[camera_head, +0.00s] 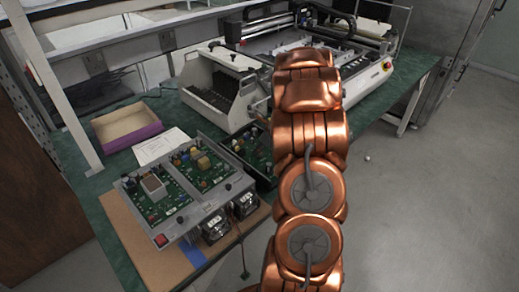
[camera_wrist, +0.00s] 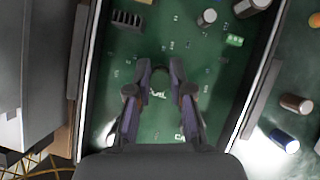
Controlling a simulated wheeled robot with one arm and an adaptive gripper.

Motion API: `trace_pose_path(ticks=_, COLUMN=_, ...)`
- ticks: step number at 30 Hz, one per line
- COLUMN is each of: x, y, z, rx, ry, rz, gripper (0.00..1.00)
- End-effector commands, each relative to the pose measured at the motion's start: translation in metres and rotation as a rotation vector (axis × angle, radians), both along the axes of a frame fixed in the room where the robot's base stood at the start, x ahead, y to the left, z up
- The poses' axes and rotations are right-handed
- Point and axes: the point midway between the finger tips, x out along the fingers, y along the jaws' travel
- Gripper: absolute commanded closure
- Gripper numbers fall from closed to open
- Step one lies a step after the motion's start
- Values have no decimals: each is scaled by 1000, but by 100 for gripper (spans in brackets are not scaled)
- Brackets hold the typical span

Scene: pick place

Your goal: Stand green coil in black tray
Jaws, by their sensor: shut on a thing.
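My gripper (camera_wrist: 160,72) shows in the wrist view, its two fingers close together over a green circuit board. It is shut on a small green thing (camera_wrist: 160,77), taken as the green coil; it barely stands out from the green behind it, and whether it touches the board is unclear. The board lies in a dark-rimmed tray (camera_wrist: 88,80), which seems to be the black tray. In the head view, part of this tray (camera_head: 254,158) shows left of my copper arm. The arm hides my gripper and the coil there.
Several parts, such as a black finned block (camera_wrist: 127,19) and a grey cylinder (camera_wrist: 207,17), stand on the board. A metal-framed board unit (camera_head: 185,190) is at the left, with a purple-edged box (camera_head: 127,125) behind it. A white machine (camera_head: 222,85) stands behind the tray.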

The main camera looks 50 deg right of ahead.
Motion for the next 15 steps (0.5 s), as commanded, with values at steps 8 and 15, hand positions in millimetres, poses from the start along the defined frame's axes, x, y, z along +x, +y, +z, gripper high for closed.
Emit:
trace_pose_path(ticks=8, x=-1, y=0, z=-2, rx=1, ry=2, rz=1, gripper=78)
trace_pose_path(ticks=15, x=-1, y=1, z=-2, rx=1, ry=2, rz=1, gripper=53)
